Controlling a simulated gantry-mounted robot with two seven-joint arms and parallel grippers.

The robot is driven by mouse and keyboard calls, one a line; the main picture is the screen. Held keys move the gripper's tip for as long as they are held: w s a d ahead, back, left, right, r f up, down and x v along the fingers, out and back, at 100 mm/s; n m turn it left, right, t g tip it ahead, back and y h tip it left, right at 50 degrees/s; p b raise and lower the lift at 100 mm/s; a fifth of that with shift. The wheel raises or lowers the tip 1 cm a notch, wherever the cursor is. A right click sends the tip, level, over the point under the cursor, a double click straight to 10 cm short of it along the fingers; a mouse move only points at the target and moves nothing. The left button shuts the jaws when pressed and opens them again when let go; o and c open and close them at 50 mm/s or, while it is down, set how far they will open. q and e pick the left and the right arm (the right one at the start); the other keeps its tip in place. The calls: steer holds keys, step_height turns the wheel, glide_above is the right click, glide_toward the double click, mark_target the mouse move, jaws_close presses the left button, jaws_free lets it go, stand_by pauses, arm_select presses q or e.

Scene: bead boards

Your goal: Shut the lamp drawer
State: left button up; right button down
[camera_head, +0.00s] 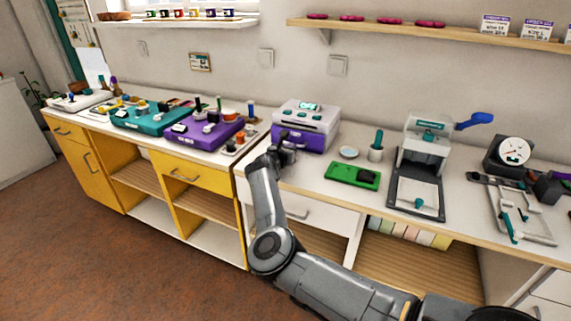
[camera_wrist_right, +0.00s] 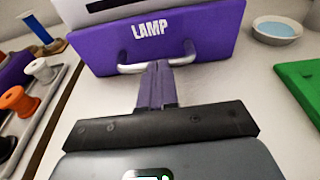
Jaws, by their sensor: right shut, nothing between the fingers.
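The lamp drawer (camera_head: 308,142) has a purple front and sits in the lower part of a grey-white device (camera_head: 312,113) on the counter. In the right wrist view its front (camera_wrist_right: 205,45) carries the white word LAMP, with a metal bar handle below the word. My right gripper (camera_head: 285,150) is in front of the drawer. In the wrist view its closed purple fingers (camera_wrist_right: 157,72) point at the front and reach the handle's middle, overlapping it in the picture; contact is unclear. Nothing is held. How far the drawer stands out is hard to tell. My left gripper is not in view.
A wall shelf (camera_head: 430,31) is above.

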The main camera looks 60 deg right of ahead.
steer(key=shift+d, duration=0.7)
steer(key=shift+s+a, duration=0.1)
steer(key=shift+s, duration=0.05)
steer(key=shift+f, duration=0.1)
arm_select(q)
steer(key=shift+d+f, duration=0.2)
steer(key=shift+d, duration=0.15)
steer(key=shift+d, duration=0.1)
arm_select(e)
steer(key=shift+a, duration=0.1)
